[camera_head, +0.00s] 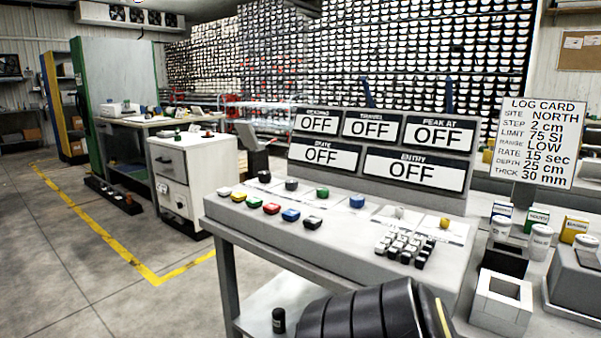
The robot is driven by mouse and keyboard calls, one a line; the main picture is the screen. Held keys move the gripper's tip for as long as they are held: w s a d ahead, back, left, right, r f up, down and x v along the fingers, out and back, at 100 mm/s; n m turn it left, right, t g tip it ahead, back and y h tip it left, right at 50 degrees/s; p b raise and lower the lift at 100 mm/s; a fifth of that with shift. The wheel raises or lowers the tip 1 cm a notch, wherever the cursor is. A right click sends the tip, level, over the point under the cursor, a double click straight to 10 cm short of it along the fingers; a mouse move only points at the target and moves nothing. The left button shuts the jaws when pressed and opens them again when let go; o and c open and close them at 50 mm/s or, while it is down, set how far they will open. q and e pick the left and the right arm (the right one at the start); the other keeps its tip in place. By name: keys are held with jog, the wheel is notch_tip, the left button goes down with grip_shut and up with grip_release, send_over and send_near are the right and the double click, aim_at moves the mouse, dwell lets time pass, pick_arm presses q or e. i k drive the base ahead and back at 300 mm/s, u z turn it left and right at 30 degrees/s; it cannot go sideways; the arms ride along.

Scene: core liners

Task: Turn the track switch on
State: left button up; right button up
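A grey control console (340,235) stands right of centre, its sloped top carrying the controls. A front row holds several coloured buttons (271,208). A block of small keys (404,250) sits at the right. Labels by the controls are too small to read, so I cannot tell which is the track switch. The display board (380,148) shows OFF in every window. Neither gripper is in view.
A large dark ribbed shape (360,315) with a yellow stripe covers the bottom centre before the console. A log card (541,143), jars (538,243) and a white square frame (500,303) stand at right. A white cabinet (190,180) stands at left. Open floor (70,260) lies left.

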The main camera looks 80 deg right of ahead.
aim_at(264, 175)
jog(key=k, duration=0.3)
jog(key=z, duration=1.05)
